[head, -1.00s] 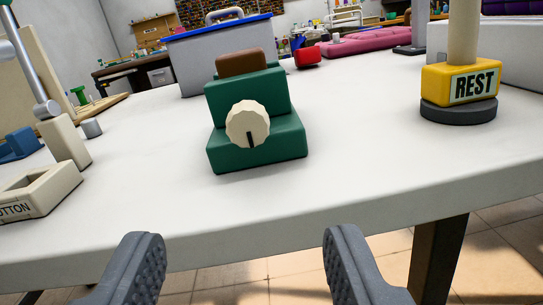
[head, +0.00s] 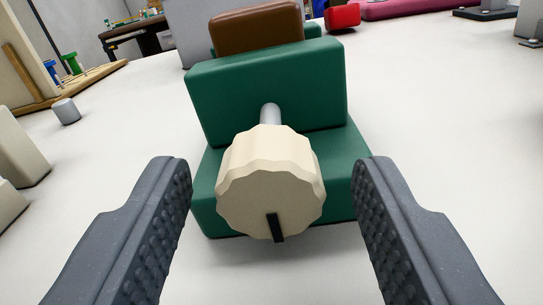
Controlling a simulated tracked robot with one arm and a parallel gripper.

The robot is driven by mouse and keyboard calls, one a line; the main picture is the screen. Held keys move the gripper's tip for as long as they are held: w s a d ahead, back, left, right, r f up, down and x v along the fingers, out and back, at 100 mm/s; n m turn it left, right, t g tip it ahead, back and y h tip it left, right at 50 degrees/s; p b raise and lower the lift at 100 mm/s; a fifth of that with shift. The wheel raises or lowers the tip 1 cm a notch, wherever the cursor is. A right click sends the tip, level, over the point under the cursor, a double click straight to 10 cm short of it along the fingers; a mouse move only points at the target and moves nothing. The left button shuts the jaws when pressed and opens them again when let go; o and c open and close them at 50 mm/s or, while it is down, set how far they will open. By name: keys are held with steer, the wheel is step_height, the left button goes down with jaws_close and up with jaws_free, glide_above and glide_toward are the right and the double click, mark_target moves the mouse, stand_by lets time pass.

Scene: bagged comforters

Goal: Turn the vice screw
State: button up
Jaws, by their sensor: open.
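The green vice (head: 265,88) stands on the white table, with a brown block (head: 256,27) at its top back. Its screw has a cream, ridged knob (head: 262,178) on a grey shaft (head: 270,114), facing me. A black mark (head: 275,227) on the knob's face points down, slightly right. My gripper (head: 276,185) is open, one finger on each side of the knob. There is a gap between the knob and each finger, and no contact shows. The lower part of the vice is partly hidden by the knob and fingers.
The white table (head: 425,110) is clear to the right of the vice. A small grey cylinder (head: 66,111) and cream blocks (head: 22,150) stand at the left. A wooden board with pegs (head: 85,80) is behind them. A red object (head: 342,17) sits at the back.

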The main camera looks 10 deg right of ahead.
steer(key=shift+w, duration=0.15)
steer(key=c, duration=1)
steer(key=shift+o, duration=0.2)
steer(key=shift+m, duration=1.8)
steer(key=o, duration=1)
steer(key=shift+c, duration=0.2)
steer(key=p+v, duration=0.2)
steer(key=v, duration=1.1)
steer(key=shift+s+p, duration=0.3)
steer(key=shift+s, duration=0.1)
